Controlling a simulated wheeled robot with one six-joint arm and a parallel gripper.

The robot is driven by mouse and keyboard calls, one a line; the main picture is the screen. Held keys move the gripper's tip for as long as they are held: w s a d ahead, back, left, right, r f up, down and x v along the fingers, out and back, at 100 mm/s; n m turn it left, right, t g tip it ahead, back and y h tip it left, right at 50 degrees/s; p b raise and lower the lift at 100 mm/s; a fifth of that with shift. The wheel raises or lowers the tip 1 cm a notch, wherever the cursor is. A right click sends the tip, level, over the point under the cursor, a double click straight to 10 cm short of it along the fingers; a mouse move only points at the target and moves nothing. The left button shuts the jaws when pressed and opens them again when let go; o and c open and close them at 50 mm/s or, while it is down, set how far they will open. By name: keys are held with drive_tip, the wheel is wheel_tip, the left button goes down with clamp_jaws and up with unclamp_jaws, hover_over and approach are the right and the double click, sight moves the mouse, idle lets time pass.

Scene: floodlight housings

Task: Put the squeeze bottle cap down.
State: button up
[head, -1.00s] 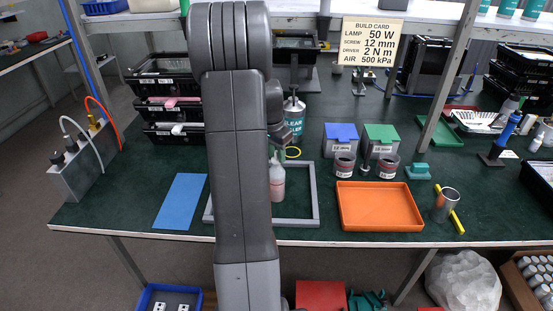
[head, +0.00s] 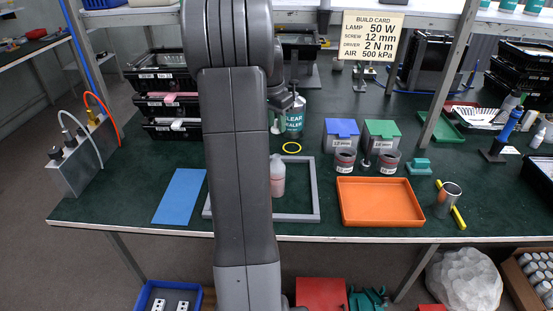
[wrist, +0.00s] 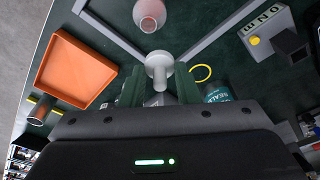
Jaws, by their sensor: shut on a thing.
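My gripper (wrist: 159,82) is shut on the pale grey squeeze bottle cap (wrist: 158,61). Its round flange faces away from the gripper and its narrow stem runs back between the green fingers. The cap is in the air, apart from the bottle. The pink squeeze bottle (head: 277,176) stands upright and uncapped inside a grey square frame (head: 316,190) on the green bench; it also shows at the top of the wrist view (wrist: 149,14).
A blue mat (head: 180,196) lies left, an orange tray (head: 380,205) right. Blue (head: 341,130) and green (head: 381,132) lidded bins stand behind two cups. Bare bench shows around the ring.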

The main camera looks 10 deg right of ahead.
drive_tip(key=shift+m, duration=0.5)
drive_tip(key=w+f+b, duration=0.1)
drive_tip(key=w+f, duration=0.2)
drive_tip(key=f, duration=0.3)
drive_tip(key=w+d+f+b, duration=0.1)
drive_tip(key=w+f+b, duration=0.1)
drive_tip(key=f, duration=0.5)
drive_tip(key=w+f+b, duration=0.1)
drive_tip(key=w+f, duration=0.4)
drive_tip(key=f, duration=0.2)
drive_tip(key=shift+d+f, duration=0.2)
drive_tip(key=shift+d, duration=0.15)
drive_tip(key=shift+f, duration=2.05)
drive_tip(key=o, duration=0.9)
drive_tip(key=shift+r, duration=0.1)
drive_tip(key=r, duration=0.4)
drive_tip(key=a+r, duration=0.1)
drive_tip(key=r, duration=0.3)
drive_tip(key=s+r, duration=0.1)
drive_tip(key=r, duration=0.3)
drive_tip(key=shift+a, duration=0.3)
